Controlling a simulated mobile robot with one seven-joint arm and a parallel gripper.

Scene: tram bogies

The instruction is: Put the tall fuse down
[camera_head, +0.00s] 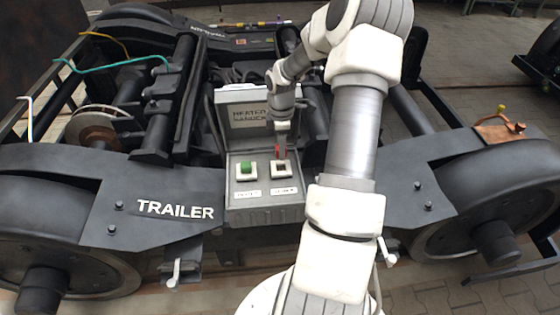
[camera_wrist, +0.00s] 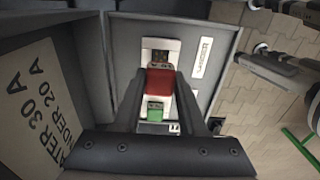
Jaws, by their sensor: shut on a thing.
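My gripper (camera_head: 280,153) is shut on a red block, the tall fuse (camera_head: 277,150). In the wrist view the red fuse (camera_wrist: 160,82) sits between the two fingers (camera_wrist: 160,90). It is over the fuse box (camera_head: 264,213), close to the right-hand socket (camera_head: 281,170), which has a pale frame and a dark opening. I cannot tell whether the fuse touches the socket. A green fuse (camera_head: 246,168) sits in the left-hand socket, and it also shows in the wrist view (camera_wrist: 155,111). The fuse's lower end is hidden.
The open lid (camera_head: 248,117) stands up behind the sockets, with lettering that also shows in the wrist view (camera_wrist: 32,110). Small labels lie in front of the sockets. The dark bogie frame (camera_head: 150,205), marked TRAILER, and its wheels surround the box.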

